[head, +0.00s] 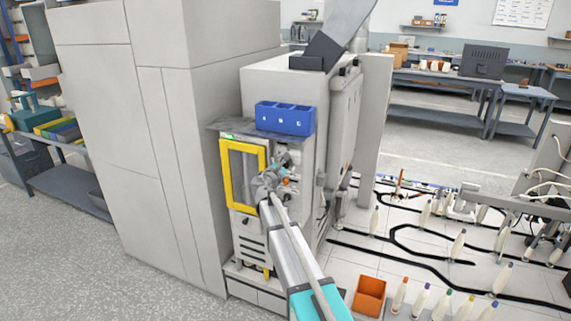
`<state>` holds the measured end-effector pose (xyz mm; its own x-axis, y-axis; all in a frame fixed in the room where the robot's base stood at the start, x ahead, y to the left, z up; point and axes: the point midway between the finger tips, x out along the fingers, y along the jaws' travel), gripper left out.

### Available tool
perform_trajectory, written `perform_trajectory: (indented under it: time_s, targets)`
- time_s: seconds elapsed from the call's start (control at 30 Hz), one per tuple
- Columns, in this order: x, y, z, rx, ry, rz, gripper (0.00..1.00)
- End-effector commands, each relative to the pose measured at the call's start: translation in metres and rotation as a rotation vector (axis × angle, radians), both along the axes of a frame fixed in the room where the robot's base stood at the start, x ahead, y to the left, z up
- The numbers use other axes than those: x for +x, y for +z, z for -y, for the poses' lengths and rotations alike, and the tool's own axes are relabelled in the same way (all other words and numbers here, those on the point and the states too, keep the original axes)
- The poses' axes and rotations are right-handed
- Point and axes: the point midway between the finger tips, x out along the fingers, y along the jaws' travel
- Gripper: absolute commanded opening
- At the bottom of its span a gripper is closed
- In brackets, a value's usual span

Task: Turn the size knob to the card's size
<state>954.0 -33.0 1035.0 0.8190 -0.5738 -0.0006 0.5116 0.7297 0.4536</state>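My gripper (270,184) is at the front of a tall grey machine (262,85), just right of its yellow-framed window (224,172). The gripper is small in view and overlaps the panel there, so I cannot tell whether its fingers are open or shut. A small orange part (286,181) shows beside the gripper; I cannot tell whether it belongs to the knob. The size knob is not clearly visible, and the gripper and arm cover much of that panel. I cannot make out a size card.
A blue three-compartment bin (285,118) with small letters sits above the panel on a grey shelf (219,125). A large grey cabinet (130,140) stands close on the left. An orange bin (369,296) and several bobbins (421,300) are at lower right. Grey floor (120,285) is clear at lower left.

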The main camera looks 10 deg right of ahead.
Motion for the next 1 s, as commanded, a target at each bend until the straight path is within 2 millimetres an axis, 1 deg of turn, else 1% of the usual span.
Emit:
perform_trajectory:
  time_s: [0.1,0.4,0.43,0.57,0.6,0.67,0.7,0.77,0.8,0.87,1.0]
  targets:
    - [0.0041,0.0000,0.0032,0.000,-0.001,0.000,0.93]
    - [0.0044,0.0000,0.0036,0.000,0.000,0.000,0.93]
    - [0.0043,0.0000,0.0036,0.000,0.000,0.000,0.92]
    - [0.0043,0.0000,0.0034,0.000,0.000,0.000,0.67]
    - [0.0043,0.0000,0.0034,0.000,0.000,0.000,0.60]
    - [0.0043,-0.0001,0.0034,0.000,0.000,0.000,0.49]
    - [0.0043,-0.0001,0.0034,0.000,0.000,0.000,0.41]
    - [0.0044,0.0000,0.0035,0.000,-0.001,0.000,0.30]
    - [0.0044,0.0000,0.0035,0.000,-0.001,0.000,0.23]
    - [0.0044,0.0000,0.0035,0.000,-0.001,0.000,0.12]
    - [0.0044,0.0000,0.0036,0.002,-0.001,0.002,0.11]
